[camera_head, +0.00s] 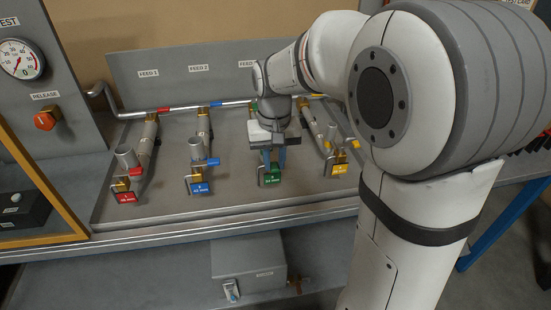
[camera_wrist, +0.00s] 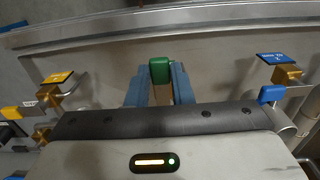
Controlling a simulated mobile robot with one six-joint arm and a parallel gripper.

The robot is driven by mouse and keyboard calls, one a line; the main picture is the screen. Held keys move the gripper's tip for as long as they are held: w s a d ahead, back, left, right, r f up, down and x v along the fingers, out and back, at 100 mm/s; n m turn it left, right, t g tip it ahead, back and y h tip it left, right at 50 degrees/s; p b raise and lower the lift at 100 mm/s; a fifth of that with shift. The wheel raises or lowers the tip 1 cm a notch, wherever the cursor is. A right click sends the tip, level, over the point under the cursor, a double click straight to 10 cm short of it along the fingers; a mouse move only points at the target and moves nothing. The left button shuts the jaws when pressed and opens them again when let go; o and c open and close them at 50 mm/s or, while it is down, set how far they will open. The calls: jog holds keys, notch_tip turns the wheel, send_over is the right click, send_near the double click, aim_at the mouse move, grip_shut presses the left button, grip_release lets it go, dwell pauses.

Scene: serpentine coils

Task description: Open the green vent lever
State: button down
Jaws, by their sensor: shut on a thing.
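My gripper (camera_head: 273,160) is at the third line from the left, reaching down from above with its blue fingers. In the wrist view the fingers (camera_wrist: 159,88) are closed on both sides of a rounded green lever handle (camera_wrist: 159,70). In the head view a green piece with a white label (camera_head: 272,177) shows just below the fingertips. The gripper hides most of the valve and pipe behind it, so the lever's angle cannot be told.
To the left stand the blue-tagged line (camera_head: 200,188) and the red-tagged line (camera_head: 126,198); the yellow-tagged line (camera_head: 339,169) is on the right. A blue lever (camera_wrist: 268,93) sits close beside my gripper. The tray's front strip is clear. A gauge (camera_head: 20,59) is at far left.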

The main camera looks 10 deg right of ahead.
aim_at(274, 166)
jog(key=c, duration=1.3)
grip_release()
notch_tip(274, 166, up, 8)
jog(key=shift+f, duration=0.1)
jog(key=s+d+f+t, duration=0.1)
jog(key=s+f, duration=0.1)
jog(key=s, duration=0.3)
jog(key=s+d+f+t, duration=0.1)
jog(key=s+d+f, duration=0.1)
jog(key=s, duration=0.4)
jog(key=s+d+f, duration=0.2)
jog(key=s+f, duration=0.1)
jog(key=s, duration=0.2)
jog(key=shift+s+t, duration=0.4)
